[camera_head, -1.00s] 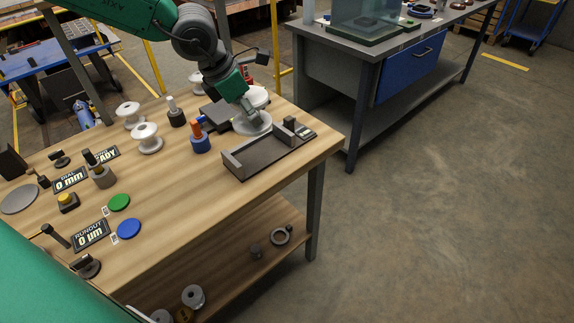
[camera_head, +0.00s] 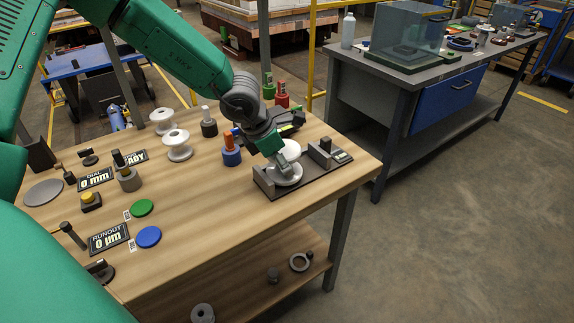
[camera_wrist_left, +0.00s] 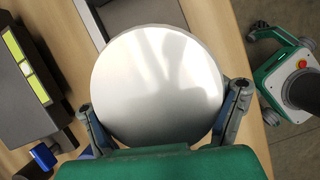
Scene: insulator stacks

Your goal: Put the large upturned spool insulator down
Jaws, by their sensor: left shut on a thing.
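The large white spool insulator (camera_head: 286,174) has two broad round flanges and is at the right end of the wooden bench. My left gripper (camera_head: 274,158) is shut on it. In the left wrist view the smooth round face of the spool (camera_wrist_left: 155,85) fills the middle, with a finger of my left gripper (camera_wrist_left: 162,112) at each side. In the head view the spool overlaps the dark grey cradle (camera_head: 318,156), between its upright walls. I cannot tell whether it touches the cradle floor. My right gripper is not in view.
Two smaller white spools (camera_head: 177,146) stand at the back of the wooden bench (camera_head: 215,205). A blue-based post (camera_head: 231,155) stands just left of my left gripper. Green and blue discs (camera_head: 148,237) and display plates lie at the left. The bench's front middle is clear.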

